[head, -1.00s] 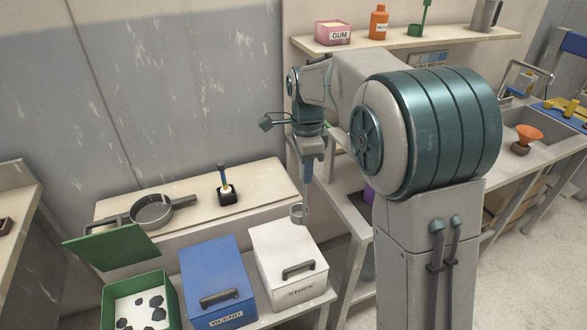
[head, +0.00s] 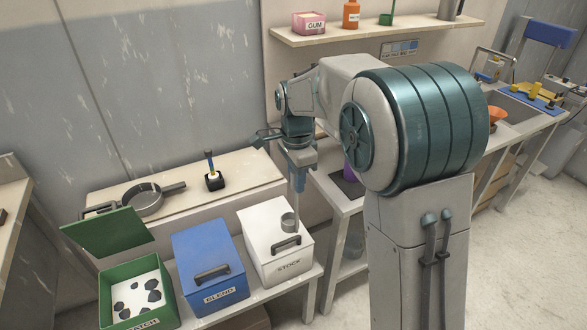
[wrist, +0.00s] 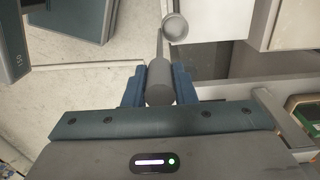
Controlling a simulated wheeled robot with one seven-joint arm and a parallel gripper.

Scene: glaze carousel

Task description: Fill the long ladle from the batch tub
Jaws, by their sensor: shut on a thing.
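My gripper (head: 300,165) is shut on the handle of the long ladle (head: 289,223), which hangs down with its round grey cup low. In the head view the cup appears in front of or over the white STOCK tub's lid; the height gap is unclear. The wrist view shows the ladle handle (wrist: 160,82) between my fingers and the cup (wrist: 175,27) beyond. I cannot make out any liquid in the cup. The green batch tub (head: 160,319) stands at the lower left, its lid (head: 108,232) raised, with white contents and several dark patches. The ladle is apart from it.
The closed blue BLEND tub (head: 207,255) stands between the batch tub and the closed white STOCK tub (head: 280,240). Behind them a bench holds a grey pan (head: 146,200) and a brush-like tool in a black holder (head: 213,180). A wall shelf (head: 370,32) is above.

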